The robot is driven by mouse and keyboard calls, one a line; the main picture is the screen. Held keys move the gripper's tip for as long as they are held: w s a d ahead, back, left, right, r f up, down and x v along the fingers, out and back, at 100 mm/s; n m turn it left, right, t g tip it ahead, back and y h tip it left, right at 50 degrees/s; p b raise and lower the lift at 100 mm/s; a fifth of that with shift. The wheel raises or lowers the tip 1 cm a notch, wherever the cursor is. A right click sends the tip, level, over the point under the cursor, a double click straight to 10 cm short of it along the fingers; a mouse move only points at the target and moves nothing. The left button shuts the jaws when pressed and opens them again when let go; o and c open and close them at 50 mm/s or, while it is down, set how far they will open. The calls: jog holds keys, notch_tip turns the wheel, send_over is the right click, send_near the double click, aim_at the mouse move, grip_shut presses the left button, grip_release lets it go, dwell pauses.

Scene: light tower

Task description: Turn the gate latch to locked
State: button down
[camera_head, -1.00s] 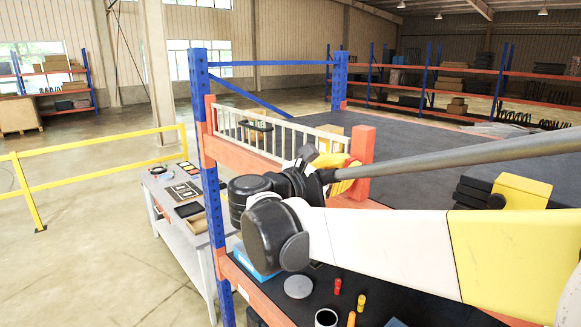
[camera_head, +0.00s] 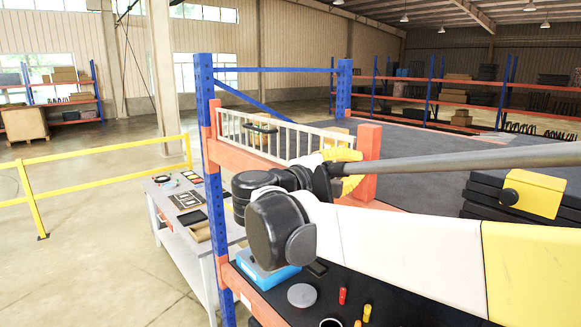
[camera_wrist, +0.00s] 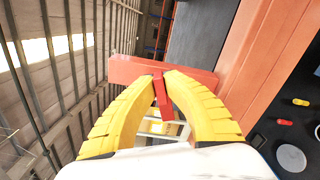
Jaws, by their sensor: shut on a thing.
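The cream gate (camera_head: 262,136) with upright bars stands along the platform edge, between a blue upright and an orange post (camera_head: 369,138). My gripper (camera_head: 348,160), with yellow fingers, is at the gate's right end beside this post, partly hidden by my own arm. In the wrist view my gripper (camera_wrist: 163,76) has its fingertips shut on a short red bar, which looks like the latch handle (camera_wrist: 164,98). The bar stands across a wider red piece (camera_wrist: 130,68). The fingers hide part of it, and I cannot read the latch's locked or unlocked position.
The dark platform floor (camera_head: 420,150) lies behind the gate. Black cases with a yellow block (camera_head: 535,192) are at right. A lower black shelf holds a blue box (camera_head: 262,276), a grey disc (camera_head: 301,295) and small cylinders. A worktable (camera_head: 172,215) and yellow railing (camera_head: 95,155) are at left.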

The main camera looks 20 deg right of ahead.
jog(key=shift+m+b, duration=0.45)
jog(key=shift+m, duration=1.75)
jog(key=c, duration=1.5)
grip_release()
jog(key=shift+d+f, duration=0.1)
jog(key=v, duration=1.2)
